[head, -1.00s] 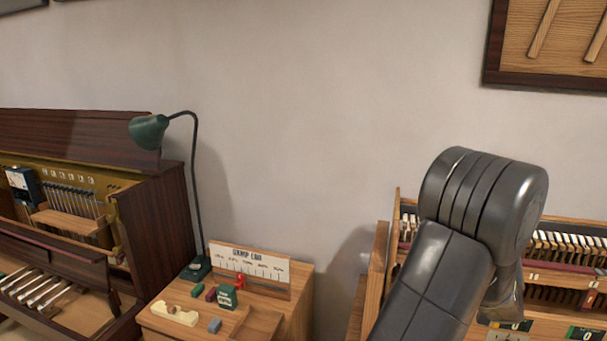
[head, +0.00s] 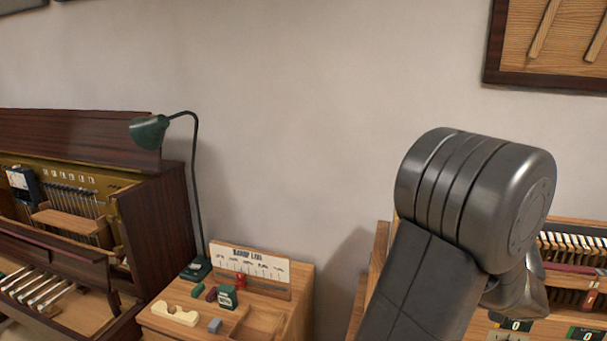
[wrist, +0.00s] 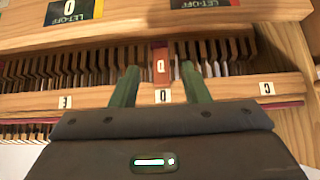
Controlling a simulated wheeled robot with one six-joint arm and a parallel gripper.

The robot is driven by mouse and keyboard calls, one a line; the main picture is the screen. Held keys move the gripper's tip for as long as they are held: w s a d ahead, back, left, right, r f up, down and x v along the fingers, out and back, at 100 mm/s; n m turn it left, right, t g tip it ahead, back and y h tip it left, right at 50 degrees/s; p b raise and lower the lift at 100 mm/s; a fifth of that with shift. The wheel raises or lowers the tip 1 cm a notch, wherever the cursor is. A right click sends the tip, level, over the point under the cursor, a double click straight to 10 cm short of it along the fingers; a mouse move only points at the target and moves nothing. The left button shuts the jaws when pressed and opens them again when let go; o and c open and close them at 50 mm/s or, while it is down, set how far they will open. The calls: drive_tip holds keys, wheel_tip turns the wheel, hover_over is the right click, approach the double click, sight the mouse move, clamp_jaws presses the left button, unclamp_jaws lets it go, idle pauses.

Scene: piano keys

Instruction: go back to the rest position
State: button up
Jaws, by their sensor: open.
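My gripper (wrist: 160,88) shows in the wrist view with its two green fingers apart and nothing between them. Beyond the fingers is a reddish-brown block marked 0 (wrist: 160,66), set in a row of wooden piano parts. I cannot tell the gap between the fingertips and the row. In the head view my dark grey arm stands in front of the piano keys rack (head: 577,247) at the right and hides part of it. The gripper itself is hidden in the head view.
A small wooden cabinet (head: 300,318) with a card and small parts stands left of my arm. A green lamp (head: 150,131) rises behind it. An opened dark piano (head: 165,225) stands at the far left.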

drive_tip(key=v, duration=0.7)
drive_tip(key=x, duration=1.4)
drive_tip(key=shift+w+f, duration=0.2)
drive_tip(key=shift+f, duration=0.05)
drive_tip(key=shift+r+t, duration=0.1)
drive_tip(key=shift+t, duration=0.2)
drive_tip(key=shift+w+d+t+h+b, duration=0.1)
drive_tip(key=shift+w+t+h+b, duration=0.25)
drive_tip(key=shift+t, duration=0.45)
drive_tip(key=t+b, duration=0.1)
drive_tip(key=b, duration=0.2)
drive_tip(key=w+t+h+b, duration=0.1)
drive_tip(key=t+b, duration=0.1)
drive_tip(key=b, duration=0.1)
drive_tip(key=shift+d, duration=0.2)
drive_tip(key=t+b, duration=0.1)
drive_tip(key=b, duration=0.3)
drive_tip(key=w+t+b, duration=0.1)
drive_tip(key=b, duration=0.4)
drive_tip(key=shift+d+r+h, duration=0.15)
drive_tip(key=shift+r+h, duration=0.15)
drive_tip(key=shift+h, duration=0.05)
